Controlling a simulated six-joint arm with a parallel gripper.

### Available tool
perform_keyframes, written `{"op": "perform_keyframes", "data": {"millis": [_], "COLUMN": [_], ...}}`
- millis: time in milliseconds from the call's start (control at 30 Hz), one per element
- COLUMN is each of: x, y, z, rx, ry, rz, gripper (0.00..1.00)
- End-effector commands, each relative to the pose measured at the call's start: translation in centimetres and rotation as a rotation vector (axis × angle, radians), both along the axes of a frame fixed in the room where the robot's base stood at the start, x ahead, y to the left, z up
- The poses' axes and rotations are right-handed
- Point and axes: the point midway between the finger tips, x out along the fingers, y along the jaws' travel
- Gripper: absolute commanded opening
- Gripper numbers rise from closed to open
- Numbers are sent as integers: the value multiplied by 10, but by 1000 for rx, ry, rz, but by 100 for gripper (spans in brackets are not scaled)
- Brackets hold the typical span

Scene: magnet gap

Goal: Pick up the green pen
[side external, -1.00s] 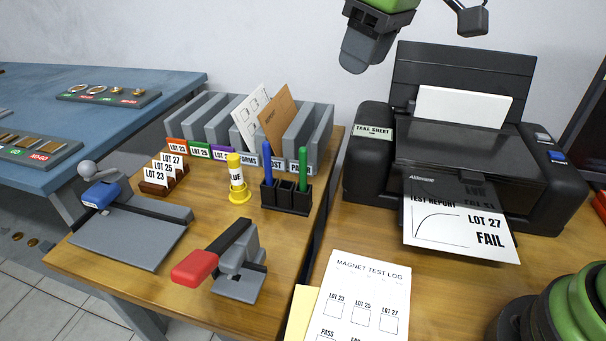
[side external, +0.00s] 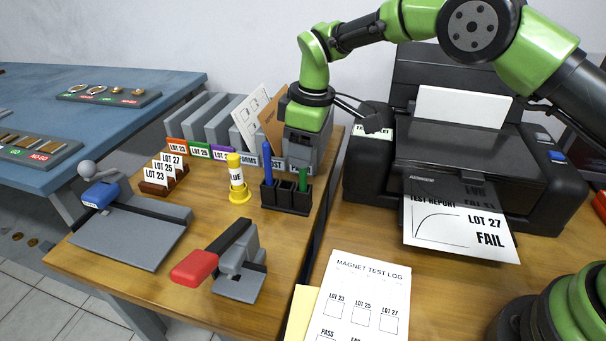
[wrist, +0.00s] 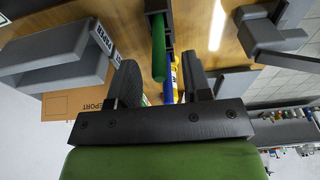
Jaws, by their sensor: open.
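The green pen (side external: 303,182) stands upright in the right slot of a black pen holder (side external: 287,206). In the side view its upper part is hidden by my gripper (side external: 300,165), which points down over it. In the wrist view the green pen (wrist: 158,48) extends from the holder (wrist: 156,6) toward the gap between my open fingers (wrist: 161,75). The fingers stand apart with no visible grip on the pen. A blue pen (side external: 267,162) stands in the left slot, and part of it (wrist: 168,93) shows between the fingers in the wrist view.
A yellow glue stick (side external: 235,172) stands left of the holder. Grey file sorters (side external: 212,120) with papers and a brown folder (side external: 272,120) stand close behind. A black printer (side external: 455,150) is to the right. A red-handled stapler-like tool (side external: 237,265) lies in front.

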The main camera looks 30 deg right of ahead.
Motion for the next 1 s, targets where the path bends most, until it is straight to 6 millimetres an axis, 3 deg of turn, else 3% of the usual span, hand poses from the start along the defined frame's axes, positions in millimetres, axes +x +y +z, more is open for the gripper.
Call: {"op": "perform_keyframes", "data": {"millis": [200, 500, 567, 700, 1000], "x": [3, 4, 4, 4, 4], "y": [2, 3, 3, 3, 3], "z": [-33, -38, -38, -38, -37], "rx": [-1, 1, 1, 1, 0], "ry": [2, -1, -1, -1, -1], "rz": [0, -1, -1, -1, -1], "gripper": [45, 45, 33, 1, 0]}}
